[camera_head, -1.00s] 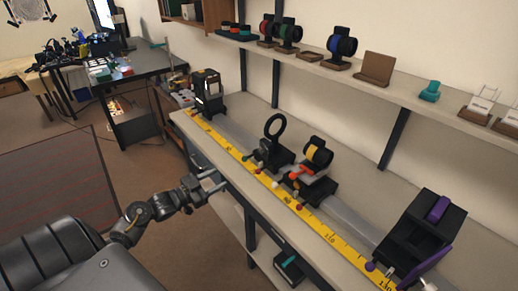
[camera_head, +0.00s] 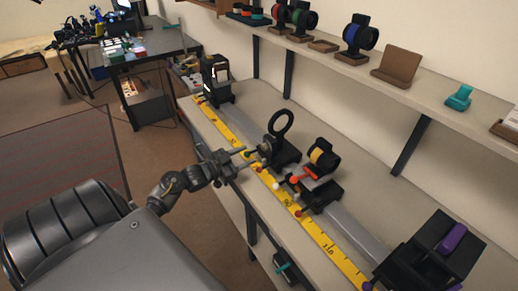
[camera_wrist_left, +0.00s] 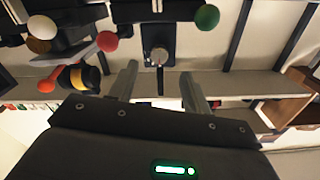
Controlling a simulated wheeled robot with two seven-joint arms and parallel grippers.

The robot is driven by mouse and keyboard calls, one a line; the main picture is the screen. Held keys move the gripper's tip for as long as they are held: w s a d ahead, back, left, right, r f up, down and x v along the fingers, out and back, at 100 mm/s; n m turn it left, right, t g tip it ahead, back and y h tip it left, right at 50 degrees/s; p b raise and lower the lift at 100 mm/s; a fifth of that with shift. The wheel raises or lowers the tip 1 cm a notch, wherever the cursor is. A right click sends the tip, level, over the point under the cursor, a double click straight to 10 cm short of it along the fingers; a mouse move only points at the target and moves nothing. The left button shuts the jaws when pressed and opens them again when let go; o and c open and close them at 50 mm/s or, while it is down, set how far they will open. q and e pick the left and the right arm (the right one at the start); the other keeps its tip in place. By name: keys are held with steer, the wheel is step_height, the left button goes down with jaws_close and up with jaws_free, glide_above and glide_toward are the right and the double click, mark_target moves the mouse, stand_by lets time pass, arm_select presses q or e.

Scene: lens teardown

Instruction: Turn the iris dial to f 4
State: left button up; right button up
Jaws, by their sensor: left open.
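In the head view, a black carriage (camera_head: 287,157) with an upright black ring (camera_head: 282,122) stands on the rail. A small greyish dial (camera_head: 267,144) is on its near side. In the left wrist view, a silver round knob on a black plate, apparently the iris dial (camera_wrist_left: 159,57), lies just beyond and between the fingertips. Its scale marks cannot be read. My left gripper (camera_head: 244,157) is open and empty, its fingers pointing at the carriage's near side; it also shows in the wrist view (camera_wrist_left: 159,80). My right gripper is not in view.
A green knob (camera_wrist_left: 207,16) and a red knob (camera_wrist_left: 107,41) flank the dial. A carriage with a yellow-banded lens (camera_head: 322,157) and orange lever (camera_head: 310,173) stands to the right. A yellow scale (camera_head: 317,237) runs along the bench front. A black lamp-like box (camera_head: 217,80) stands at the rail's far end.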

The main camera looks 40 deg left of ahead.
mark_target(262, 149)
arm_select(q)
steer(key=x, duration=0.4)
steer(key=shift+w+r+p, duration=0.1)
steer(key=shift+w+p, duration=0.2)
steer(key=shift+p, duration=0.05)
steer(key=shift+x, duration=0.85)
steer(key=shift+d, duration=0.1)
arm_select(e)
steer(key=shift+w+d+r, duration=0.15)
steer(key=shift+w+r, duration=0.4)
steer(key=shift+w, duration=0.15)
arm_select(q)
steer(key=shift+s, duration=0.1)
steer(key=c, duration=1)
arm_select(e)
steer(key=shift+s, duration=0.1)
